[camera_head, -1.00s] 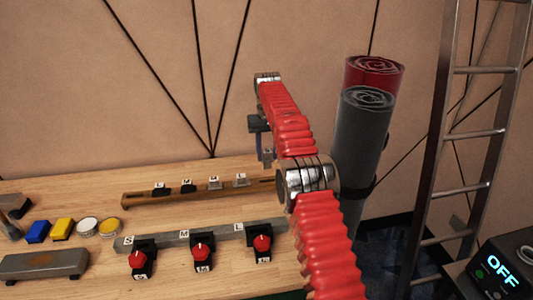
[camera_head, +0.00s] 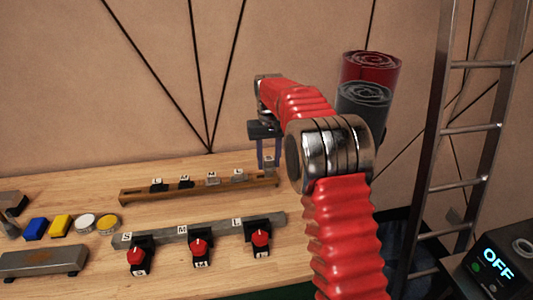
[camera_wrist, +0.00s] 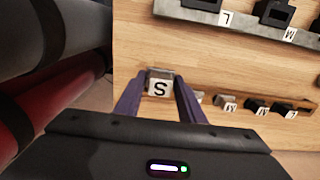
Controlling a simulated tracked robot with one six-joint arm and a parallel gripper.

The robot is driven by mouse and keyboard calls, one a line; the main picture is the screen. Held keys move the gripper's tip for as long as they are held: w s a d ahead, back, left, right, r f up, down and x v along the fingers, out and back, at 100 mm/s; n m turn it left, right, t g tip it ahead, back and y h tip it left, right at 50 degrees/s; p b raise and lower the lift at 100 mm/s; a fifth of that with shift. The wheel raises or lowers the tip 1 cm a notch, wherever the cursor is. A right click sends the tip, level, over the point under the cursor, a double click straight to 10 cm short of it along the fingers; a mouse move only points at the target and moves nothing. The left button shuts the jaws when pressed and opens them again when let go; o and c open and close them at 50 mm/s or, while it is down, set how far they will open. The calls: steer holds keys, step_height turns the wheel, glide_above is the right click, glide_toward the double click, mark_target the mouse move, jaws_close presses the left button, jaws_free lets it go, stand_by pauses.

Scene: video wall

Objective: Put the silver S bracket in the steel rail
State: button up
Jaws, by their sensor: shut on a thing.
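My gripper (camera_head: 269,160) is shut on the silver S bracket (camera_wrist: 160,74), whose white label with an upside-down S (camera_wrist: 159,88) faces the wrist camera. In the head view the gripper points down and the bracket is small between its fingers, near the right end of the brown rail (camera_head: 205,190). I cannot tell whether the bracket touches that rail. The steel rail (camera_head: 210,230) lies nearer the front of the bench, marked S, M and L from left to right. It also shows along the top of the wrist view (camera_wrist: 192,14).
Several black and silver labelled brackets (camera_head: 186,184) sit on the brown rail. Red-knobbed black clamps (camera_head: 198,248) stand along the front of the steel rail. Blue and yellow blocks (camera_head: 60,225) and round tins lie at left. Rolled mats (camera_head: 362,105) and a ladder stand at right.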

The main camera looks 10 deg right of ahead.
steer(key=s+f, duration=0.1)
steer(key=s, duration=0.7)
steer(key=shift+s, duration=0.25)
